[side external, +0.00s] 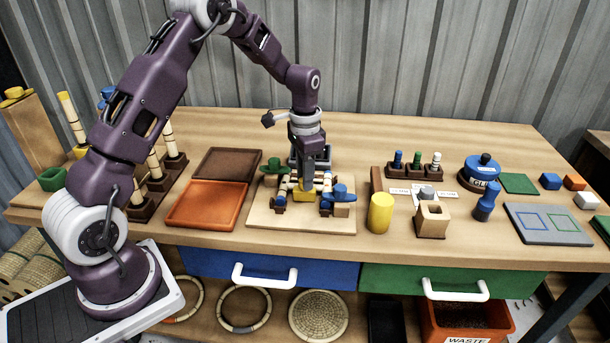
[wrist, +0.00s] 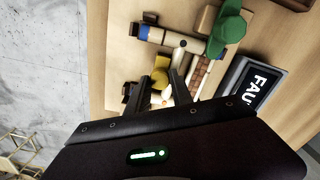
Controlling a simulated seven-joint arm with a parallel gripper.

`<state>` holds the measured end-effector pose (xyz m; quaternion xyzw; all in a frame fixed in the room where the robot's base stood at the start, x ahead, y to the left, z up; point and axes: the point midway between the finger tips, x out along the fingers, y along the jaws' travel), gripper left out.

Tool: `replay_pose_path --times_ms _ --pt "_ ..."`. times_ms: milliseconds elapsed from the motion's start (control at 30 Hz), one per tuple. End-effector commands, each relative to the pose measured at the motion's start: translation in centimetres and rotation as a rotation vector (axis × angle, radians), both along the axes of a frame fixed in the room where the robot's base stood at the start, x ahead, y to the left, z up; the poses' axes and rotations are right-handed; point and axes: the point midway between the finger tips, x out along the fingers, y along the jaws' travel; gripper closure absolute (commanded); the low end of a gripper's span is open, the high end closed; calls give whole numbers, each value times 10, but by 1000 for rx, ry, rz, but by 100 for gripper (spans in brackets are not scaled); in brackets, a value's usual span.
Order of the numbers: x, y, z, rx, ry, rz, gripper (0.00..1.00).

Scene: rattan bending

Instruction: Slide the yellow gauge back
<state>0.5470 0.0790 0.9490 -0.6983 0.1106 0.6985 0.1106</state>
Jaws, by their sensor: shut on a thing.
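The yellow gauge (side external: 303,196) sits low in the middle of the bending jig, on a light wooden board (side external: 262,222). My gripper (side external: 306,186) points straight down over the jig, with its fingertips at the gauge. In the wrist view, the yellow gauge (wrist: 159,80) shows between the dark fingers (wrist: 174,78), and the gripper is shut on it. A light rattan piece lies close beside it. A green clamp knob (side external: 274,166) is at the jig's left and a blue one (side external: 341,192) at its right. The fingers hide part of the gauge.
An orange tray (side external: 207,205) and a brown tray (side external: 228,164) lie left of the board. A yellow cylinder (side external: 381,213) and a wooden block holder (side external: 432,219) stand to the right. A dark box with a lettered face (wrist: 258,88) is close to the jig.

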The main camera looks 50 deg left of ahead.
Motion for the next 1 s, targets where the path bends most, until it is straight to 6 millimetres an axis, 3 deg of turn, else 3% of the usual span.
replay_pose_path --times_ms 733,1000 --pt "-1 -2 1 0 -1 0 100" --pt "-39 -40 1 -1 0 -2 100"
